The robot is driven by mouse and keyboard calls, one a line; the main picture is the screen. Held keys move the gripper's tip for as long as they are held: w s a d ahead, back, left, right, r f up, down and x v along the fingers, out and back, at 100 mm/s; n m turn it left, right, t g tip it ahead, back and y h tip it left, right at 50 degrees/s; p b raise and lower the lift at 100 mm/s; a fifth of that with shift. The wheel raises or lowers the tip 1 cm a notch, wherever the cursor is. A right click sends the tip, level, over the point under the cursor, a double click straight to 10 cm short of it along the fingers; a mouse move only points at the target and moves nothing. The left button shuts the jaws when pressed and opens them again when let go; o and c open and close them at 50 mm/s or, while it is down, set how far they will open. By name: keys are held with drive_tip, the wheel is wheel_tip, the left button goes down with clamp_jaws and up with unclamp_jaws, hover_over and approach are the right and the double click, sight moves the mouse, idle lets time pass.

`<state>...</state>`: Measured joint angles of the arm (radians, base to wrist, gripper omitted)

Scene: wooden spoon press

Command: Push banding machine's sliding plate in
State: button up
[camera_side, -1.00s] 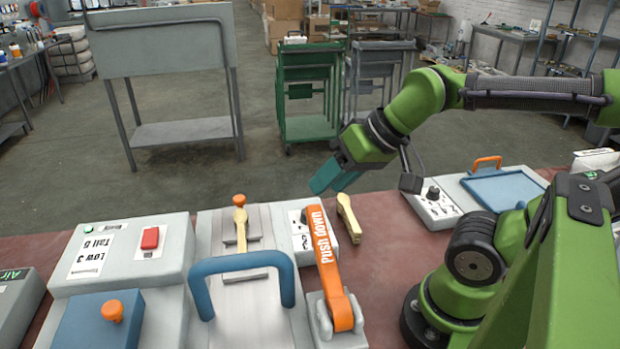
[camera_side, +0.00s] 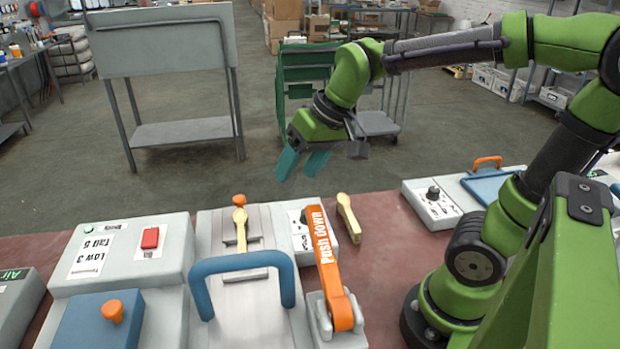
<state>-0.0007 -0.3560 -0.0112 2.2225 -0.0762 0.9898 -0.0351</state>
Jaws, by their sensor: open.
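The banding machine (camera_side: 210,230) stands on the red-brown table with a pale sliding plate (camera_side: 245,318) in its middle. A blue U-shaped handle (camera_side: 240,264) arches over the plate. A wooden spoon (camera_side: 240,228) lies at the far part of the plate, near an orange knob (camera_side: 239,200). An orange lever marked "Push down" (camera_side: 325,255) stands at the right of the plate. My gripper (camera_side: 302,172) is open and empty, raised beyond the table's far edge, above and to the right of the plate. Its two teal fingers are apart and touch nothing.
Another wooden spoon (camera_side: 348,218) lies right of the lever. At left is a grey box with a red button (camera_side: 150,238) and a blue block with an orange knob (camera_side: 113,311). A control box (camera_side: 432,204) and blue tray (camera_side: 495,188) sit at right. Bare table lies between.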

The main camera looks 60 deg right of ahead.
sight(239, 198)
drive_tip(key=shift+w+d+n+g+h, duration=0.4)
drive_tip(key=shift+w+d+n+g, duration=0.7)
drive_tip(key=shift+w, duration=4.1)
drive_tip(key=shift+w+d+n+g+h, duration=0.4)
drive_tip(key=shift+w+d+n+g, duration=0.7)
drive_tip(key=shift+w, duration=4.05)
drive_tip(key=shift+m+g, duration=0.3)
drive_tip(key=f, duration=1.6)
drive_tip(key=shift+a+f, duration=0.25)
drive_tip(key=shift+a, duration=0.1)
clamp_jaws()
